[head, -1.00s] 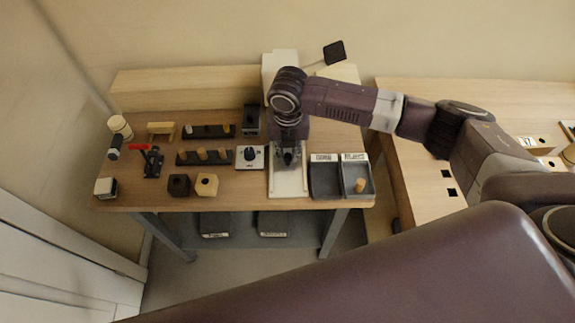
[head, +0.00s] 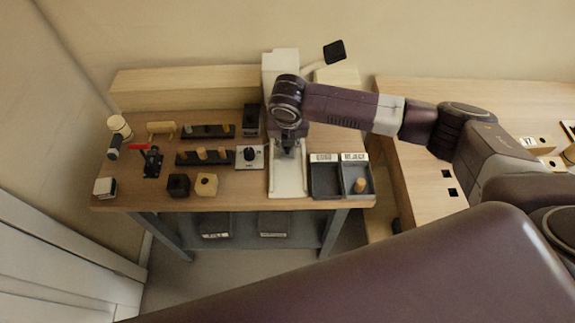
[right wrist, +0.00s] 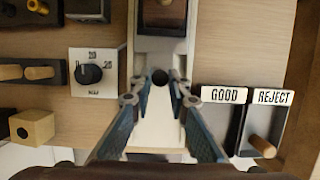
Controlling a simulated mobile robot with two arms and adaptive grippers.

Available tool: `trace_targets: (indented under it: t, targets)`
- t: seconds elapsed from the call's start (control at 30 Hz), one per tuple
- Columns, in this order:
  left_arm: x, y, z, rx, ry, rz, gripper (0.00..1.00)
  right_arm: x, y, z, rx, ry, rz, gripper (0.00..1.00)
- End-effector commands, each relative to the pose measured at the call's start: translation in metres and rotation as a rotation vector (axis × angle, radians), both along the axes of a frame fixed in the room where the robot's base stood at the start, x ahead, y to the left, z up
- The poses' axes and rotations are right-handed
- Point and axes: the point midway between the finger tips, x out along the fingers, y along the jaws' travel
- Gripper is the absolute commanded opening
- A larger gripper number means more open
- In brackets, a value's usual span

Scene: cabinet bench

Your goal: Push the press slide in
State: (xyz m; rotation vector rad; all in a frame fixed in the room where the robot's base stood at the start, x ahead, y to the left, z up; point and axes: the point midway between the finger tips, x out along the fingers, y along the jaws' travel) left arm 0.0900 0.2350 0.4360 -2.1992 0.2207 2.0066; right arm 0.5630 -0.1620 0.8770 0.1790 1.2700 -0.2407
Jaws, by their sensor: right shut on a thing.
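The press has a tall pale body (head: 278,62) at the back of the bench and a pale base plate (head: 288,184) running to the front. My right gripper (head: 289,147) points down over this plate, between the body and the front edge. In the right wrist view my right gripper (right wrist: 160,78) has its two fingers close around a small dark round knob (right wrist: 159,77) of the press slide, at the press's front opening. The fingers and wrist hide most of the slide. My left gripper is not in view.
A dial box (head: 249,157) stands left of the base plate. Trays labelled GOOD (head: 324,180) and REJECT (head: 357,183) stand close on its right, the latter with a wooden peg. Peg racks, blocks and a red-handled clamp (head: 151,160) fill the left side.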

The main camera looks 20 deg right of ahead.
Motion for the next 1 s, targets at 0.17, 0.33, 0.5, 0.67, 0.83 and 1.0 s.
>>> trace_targets:
  t: [0.17,0.33,0.5,0.67,0.83,1.0]
  targets:
    - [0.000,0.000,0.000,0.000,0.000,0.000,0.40,0.001,0.000,0.001,0.000,-0.003,0.000,0.02]
    - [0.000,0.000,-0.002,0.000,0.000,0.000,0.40,0.006,-0.002,0.000,-0.011,-0.035,0.000,0.02]
    - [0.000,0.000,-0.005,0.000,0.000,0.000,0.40,0.016,-0.005,0.000,-0.027,-0.091,-0.001,0.02]
    - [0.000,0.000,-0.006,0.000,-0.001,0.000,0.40,0.020,-0.006,0.002,-0.033,-0.118,0.000,0.02]
    - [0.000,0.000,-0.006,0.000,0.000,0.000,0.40,0.021,-0.006,0.003,-0.033,-0.122,-0.002,0.02]
    - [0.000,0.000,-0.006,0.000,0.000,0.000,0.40,0.021,-0.006,0.003,-0.034,-0.120,-0.002,0.31]
